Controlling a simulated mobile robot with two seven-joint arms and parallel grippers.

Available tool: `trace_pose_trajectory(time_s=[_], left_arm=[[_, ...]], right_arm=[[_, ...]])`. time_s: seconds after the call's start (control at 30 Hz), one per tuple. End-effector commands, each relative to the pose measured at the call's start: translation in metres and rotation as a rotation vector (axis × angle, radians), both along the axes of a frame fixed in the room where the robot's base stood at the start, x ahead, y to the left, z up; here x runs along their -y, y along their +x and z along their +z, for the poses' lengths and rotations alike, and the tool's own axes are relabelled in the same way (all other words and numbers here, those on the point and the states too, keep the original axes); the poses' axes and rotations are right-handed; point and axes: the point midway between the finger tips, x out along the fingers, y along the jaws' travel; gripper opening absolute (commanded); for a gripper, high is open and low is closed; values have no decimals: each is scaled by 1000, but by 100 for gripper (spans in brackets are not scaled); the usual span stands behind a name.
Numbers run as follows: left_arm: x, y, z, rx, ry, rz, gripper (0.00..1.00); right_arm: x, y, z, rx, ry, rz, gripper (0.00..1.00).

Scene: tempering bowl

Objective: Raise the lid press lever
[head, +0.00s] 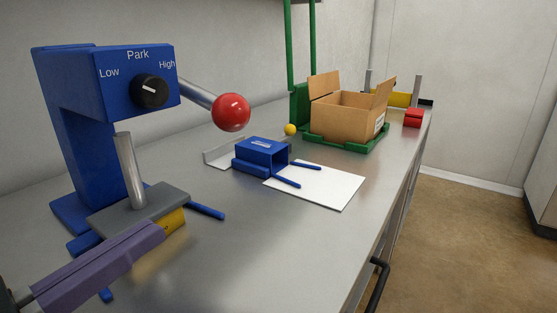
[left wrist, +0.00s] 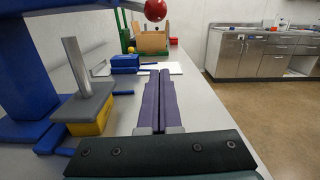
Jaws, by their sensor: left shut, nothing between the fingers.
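The blue lid press (head: 100,90) stands at the left of the bench, with a black knob (head: 150,91) under the words Low, Park and High. Its lever is a metal rod (head: 197,94) ending in a red ball (head: 231,112); it sticks out from the right side and slopes down in the head view. The red ball also shows at the top of the left wrist view (left wrist: 155,10). My left gripper (head: 152,237) has purple fingers, shut and empty, low in front of the press and apart from the ball. The fingers show in the left wrist view (left wrist: 159,85). My right gripper is not in view.
Under the press, a grey plate with an upright metal post (head: 130,170) rests over a yellow block (head: 172,221). Further along are a blue fixture (head: 262,151), a white sheet (head: 325,188) and an open carton (head: 345,116) on a green stand. The bench front is clear.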

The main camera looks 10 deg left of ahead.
Motion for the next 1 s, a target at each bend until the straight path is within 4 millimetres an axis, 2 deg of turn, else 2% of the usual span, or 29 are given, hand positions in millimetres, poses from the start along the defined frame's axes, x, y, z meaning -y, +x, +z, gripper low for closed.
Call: trace_pose_trajectory(time_s=[0.23,0.37,0.8,0.87,1.0], left_arm=[[0,2,1,0,-3,2,0],[4,14,4,2,-5,0,0],[35,98,9,1,-5,1,0],[34,98,27,1,-1,1,0],[34,101,40,-1,-4,1,0]], right_arm=[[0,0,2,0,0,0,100],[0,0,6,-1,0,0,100],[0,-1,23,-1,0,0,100],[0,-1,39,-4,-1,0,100],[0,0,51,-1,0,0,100]])
